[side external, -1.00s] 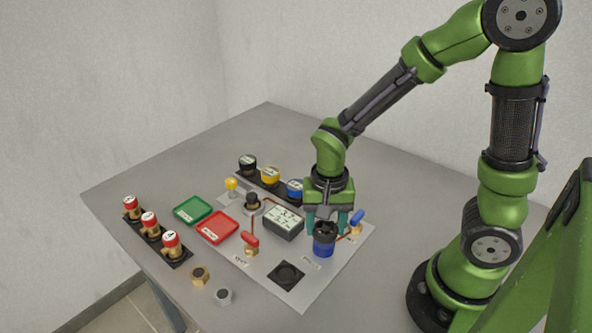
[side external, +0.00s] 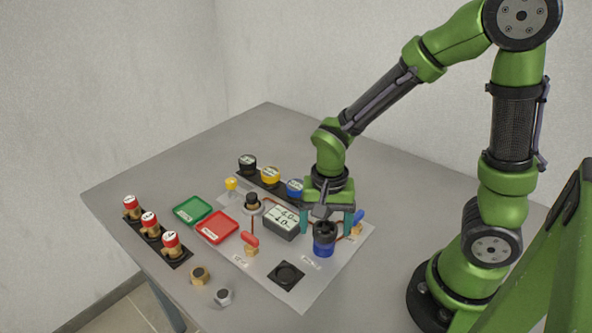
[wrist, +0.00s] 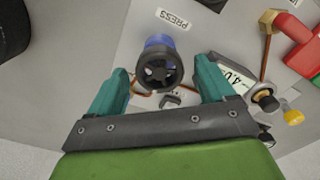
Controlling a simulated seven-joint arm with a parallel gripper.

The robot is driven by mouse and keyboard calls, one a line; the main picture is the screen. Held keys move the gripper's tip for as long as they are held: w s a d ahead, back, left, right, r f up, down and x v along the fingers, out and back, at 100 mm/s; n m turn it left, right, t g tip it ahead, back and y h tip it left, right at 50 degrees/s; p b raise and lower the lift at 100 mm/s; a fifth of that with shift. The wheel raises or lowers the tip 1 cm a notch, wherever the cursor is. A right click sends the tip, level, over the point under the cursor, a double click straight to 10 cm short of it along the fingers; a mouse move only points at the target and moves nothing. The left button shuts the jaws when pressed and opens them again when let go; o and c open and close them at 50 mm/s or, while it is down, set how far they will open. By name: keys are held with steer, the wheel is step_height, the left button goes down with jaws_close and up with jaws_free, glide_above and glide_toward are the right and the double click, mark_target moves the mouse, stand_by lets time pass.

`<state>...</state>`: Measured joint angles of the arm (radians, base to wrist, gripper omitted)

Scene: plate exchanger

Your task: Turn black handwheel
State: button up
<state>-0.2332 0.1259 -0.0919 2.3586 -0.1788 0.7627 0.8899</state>
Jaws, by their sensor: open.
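The black handwheel (side external: 325,228) sits on top of a blue valve body (side external: 324,249) at the right side of the light panel. In the wrist view the spoked handwheel (wrist: 160,70) shows from above, with the blue body (wrist: 158,42) partly behind it. My gripper (side external: 326,223) is over the valve with its teal fingers on either side of the wheel. In the wrist view my gripper (wrist: 162,72) is open, with visible gaps between both fingers and the wheel. The handwheel's far side is hidden in the side view.
A display box (side external: 284,220) stands close to the left of my gripper. A blue-handled valve (side external: 357,219) is close on the right. A red-handled valve (side external: 250,242) and a black square pad (side external: 286,274) are further left and in front. Red (side external: 217,227) and green (side external: 192,210) trays lie beyond.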

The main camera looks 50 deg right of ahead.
mark_target(328, 232)
step_height(328, 232, up, 17)
stand_by(0.6)
steer(key=shift+f, duration=0.1)
steer(key=s+n+t, duration=0.1)
steer(key=n+t, duration=0.1)
steer(key=s+r+n+t+y, duration=0.1)
steer(key=n+t, duration=0.1)
steer(key=s+n+t+y, duration=0.1)
steer(key=s+n+t, duration=0.1)
steer(key=n+t, duration=0.1)
steer(key=shift+d+r, duration=0.25)
steer(key=shift+d, duration=0.1)
